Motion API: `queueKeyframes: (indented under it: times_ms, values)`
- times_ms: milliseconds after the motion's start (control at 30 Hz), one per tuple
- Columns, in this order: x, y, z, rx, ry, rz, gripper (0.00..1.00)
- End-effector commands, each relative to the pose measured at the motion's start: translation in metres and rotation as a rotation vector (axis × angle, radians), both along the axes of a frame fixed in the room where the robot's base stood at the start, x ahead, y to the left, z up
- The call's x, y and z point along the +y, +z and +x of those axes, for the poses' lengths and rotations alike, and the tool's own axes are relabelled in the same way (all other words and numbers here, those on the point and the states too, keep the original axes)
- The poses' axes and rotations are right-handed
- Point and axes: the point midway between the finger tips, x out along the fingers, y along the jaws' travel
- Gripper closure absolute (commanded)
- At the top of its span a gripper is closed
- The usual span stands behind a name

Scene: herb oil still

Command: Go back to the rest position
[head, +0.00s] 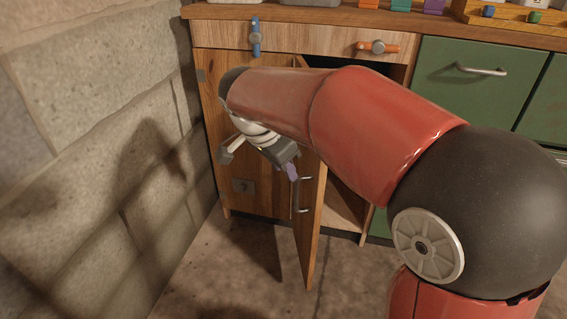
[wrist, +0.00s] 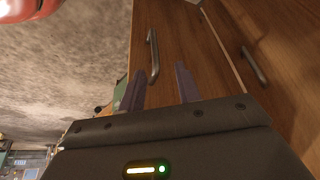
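My arm reaches across the head view, and my gripper (head: 291,172) hangs in front of the wooden cabinet, its fingers partly hidden. In the wrist view my gripper (wrist: 160,70) shows two purple fingers standing apart with nothing held between them. The cabinet's right door (head: 311,225) stands swung open, with a grey bar handle (head: 299,195). In the wrist view a bar handle (wrist: 153,58) appears beyond the fingertips; I cannot tell how far off it is. The left door (head: 232,160) looks closed.
A stone wall (head: 90,130) stands close on the left. Green drawers (head: 478,85) are at the right. A blue lever (head: 255,38) and an orange lever (head: 377,47) sit on the upper wooden panel. Bare floor (head: 225,275) lies in front.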

Motion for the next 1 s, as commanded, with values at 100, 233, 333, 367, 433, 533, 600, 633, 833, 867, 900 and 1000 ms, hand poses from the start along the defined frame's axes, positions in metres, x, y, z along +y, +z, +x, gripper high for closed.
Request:
queueKeyframes:
  times_ms: [100,233,333,367,433,533,600,633,833,867,900,1000]
  values:
    - [0.0,0.0,0.0,0.0,0.0,0.0,0.67]
    - [-0.013,0.011,-0.007,0.008,0.03,0.008,0.67]
    - [-0.037,0.029,-0.023,0.024,0.104,0.023,0.67]
    - [-0.046,0.035,-0.03,0.029,0.132,0.029,0.67]
    - [-0.067,0.047,-0.048,0.037,0.212,0.039,0.67]
    - [-0.097,0.064,-0.08,0.036,0.338,0.054,0.67]
    - [-0.117,0.073,-0.106,0.026,0.438,0.056,0.67]
    - [-0.124,0.076,-0.117,0.017,0.482,0.054,0.67]
    - [-0.154,0.079,-0.176,-0.047,0.723,0.01,0.67]
    - [-0.156,0.078,-0.182,-0.057,0.748,0.001,0.67]
    - [-0.158,0.076,-0.189,-0.068,0.778,-0.01,0.67]
    - [-0.161,0.072,-0.199,-0.083,0.83,-0.034,0.67]
